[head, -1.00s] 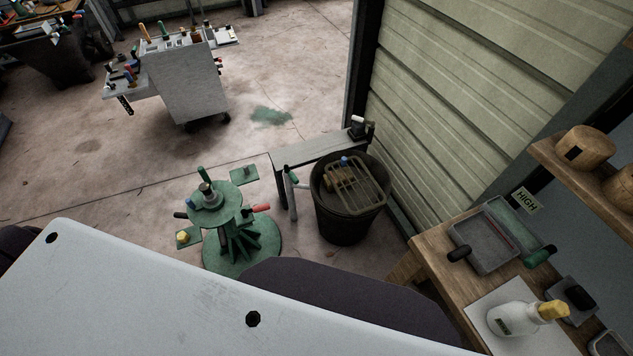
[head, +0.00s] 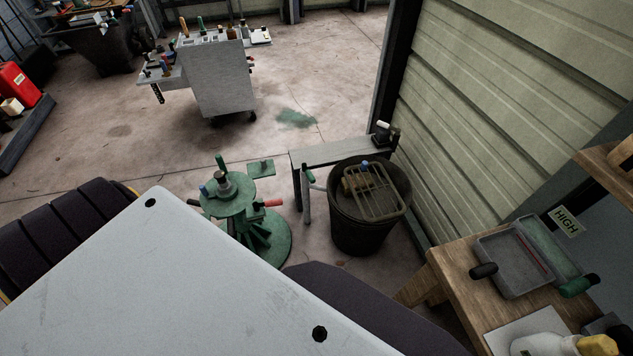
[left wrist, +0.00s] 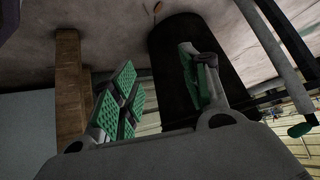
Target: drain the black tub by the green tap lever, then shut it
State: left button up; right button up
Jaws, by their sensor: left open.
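The black tub (head: 362,238) stands on the floor at the right of centre in the head view, with a wire rack and a brown piece across its top. A green handle (head: 309,173), apparently the tap lever, shows just left of the tub by a grey upright pipe. My left gripper (left wrist: 157,62) is open and empty in the left wrist view, with green pads. A black cylinder (left wrist: 192,75), probably the tub, lies beyond the fingers. A small green tip (left wrist: 300,130) shows at right there; I cannot tell if it is the lever. My right gripper is not visible.
A grey bench (head: 342,152) stands behind the tub, near the ribbed wall. A green stand (head: 240,215) is left of it. A wooden table (head: 520,300) with a grey tray (head: 512,262) is at right. Open floor lies toward the grey tool cart (head: 222,85).

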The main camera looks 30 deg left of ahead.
pick_arm(q)
jog(key=w+a+r+n+t+y+b, duration=0.1)
jog(key=w+r+t+y+b, duration=0.2)
jog(key=w, duration=0.6)
jog(key=w+a+r+n+t+b, duration=0.1)
jog(key=w+r+t+b, duration=0.15)
jog(key=w+b, duration=0.45)
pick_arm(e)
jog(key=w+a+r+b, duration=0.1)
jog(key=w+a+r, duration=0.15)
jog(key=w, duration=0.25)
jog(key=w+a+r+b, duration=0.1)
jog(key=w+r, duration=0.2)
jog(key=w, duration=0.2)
pick_arm(q)
jog(key=w+a+r+n+g+y+b, duration=0.4)
jog(key=w+a+r+n+y+b, duration=0.5)
jog(key=w+a+r+y+b, duration=0.1)
jog(key=shift+w+a+n+y+b, duration=0.3)
jog(key=shift+w+a+y+b, duration=0.5)
jog(key=shift+y, duration=0.7)
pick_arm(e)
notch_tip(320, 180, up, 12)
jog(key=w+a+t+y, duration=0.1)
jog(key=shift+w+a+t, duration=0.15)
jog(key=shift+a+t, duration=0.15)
pick_arm(q)
jog(key=shift+s+a, duration=0.15)
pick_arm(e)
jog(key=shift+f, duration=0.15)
